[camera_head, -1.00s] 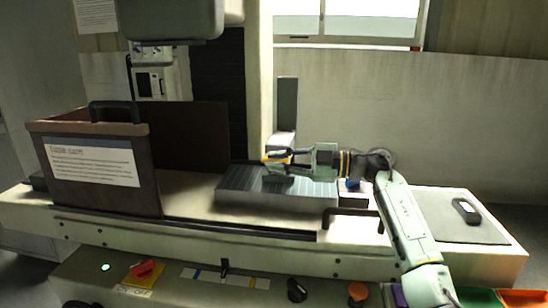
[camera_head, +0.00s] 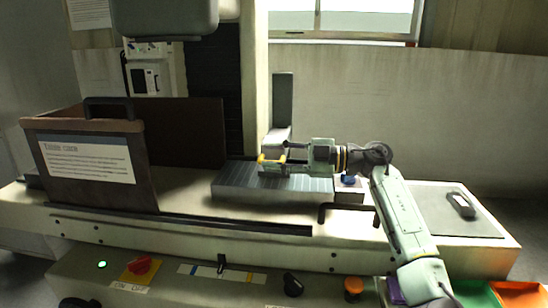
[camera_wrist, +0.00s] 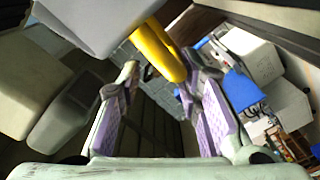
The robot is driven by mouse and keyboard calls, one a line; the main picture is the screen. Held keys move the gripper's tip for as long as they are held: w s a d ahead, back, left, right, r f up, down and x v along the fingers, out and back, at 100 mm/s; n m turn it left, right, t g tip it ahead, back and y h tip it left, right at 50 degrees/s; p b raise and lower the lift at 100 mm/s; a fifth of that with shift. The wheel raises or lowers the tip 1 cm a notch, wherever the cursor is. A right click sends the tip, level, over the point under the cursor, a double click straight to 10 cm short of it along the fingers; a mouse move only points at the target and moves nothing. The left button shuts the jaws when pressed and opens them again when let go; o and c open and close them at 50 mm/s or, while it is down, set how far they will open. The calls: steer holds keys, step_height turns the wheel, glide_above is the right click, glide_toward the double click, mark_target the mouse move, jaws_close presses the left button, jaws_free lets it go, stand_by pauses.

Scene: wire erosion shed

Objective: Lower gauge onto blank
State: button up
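A light grey head (camera_head: 277,138) on a dark upright post (camera_head: 283,100) stands over the ribbed grey block (camera_head: 232,182) on the machine bed; I take it for the gauge. A yellow bar (camera_head: 268,158) sticks out at its lower front and shows in the wrist view (camera_wrist: 155,48). My gripper (camera_head: 285,159) is level with this bar, reaching in from the right. In the wrist view its purple-padded fingers (camera_wrist: 160,83) are spread, with the bar at and beyond their tips. I cannot tell whether they touch it. The blank cannot be told apart clearly under the gauge.
A brown box (camera_head: 85,165) with a handle and label stands at the left. A blue piece (camera_head: 348,180) lies by the block's right end. A grey mat (camera_head: 430,205) with a dark item is at the right. A black rail (camera_head: 180,222) runs along the bed front.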

steer(key=d, duration=0.3)
steer(key=s+d, duration=0.1)
steer(key=d, duration=0.7)
steer(key=shift+s+d+f, duration=0.2)
steer(key=shift+s, duration=0.1)
steer(key=shift+d, duration=0.15)
